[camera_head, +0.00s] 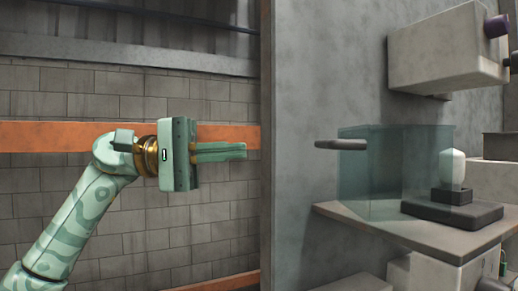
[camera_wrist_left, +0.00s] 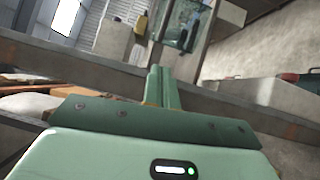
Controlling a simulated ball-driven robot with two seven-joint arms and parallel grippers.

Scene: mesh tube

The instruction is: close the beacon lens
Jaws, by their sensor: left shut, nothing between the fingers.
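The beacon lens (camera_head: 385,165) is a see-through teal box-like cover over the shelf at the right of the head view. A grey bar-shaped handle (camera_head: 340,144) sticks out from its left side. A pale bulb (camera_head: 452,168) stands upright on a dark stepped base (camera_head: 452,212) at the lens's right edge; I cannot tell how far the lens is open. My left gripper (camera_head: 243,151) is shut and empty, pointing right, left of the handle and apart from it in the picture. In the left wrist view its fingers (camera_wrist_left: 159,86) point towards a teal glassy panel (camera_wrist_left: 185,25). My right gripper is out of view.
The grey shelf (camera_head: 430,238) juts out under the lens. A pale box (camera_head: 448,50) with a purple knob (camera_head: 496,26) is mounted above it. A grey wall edge (camera_head: 267,150) stands beside my left fingertips. An orange band (camera_head: 60,137) crosses the block wall behind.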

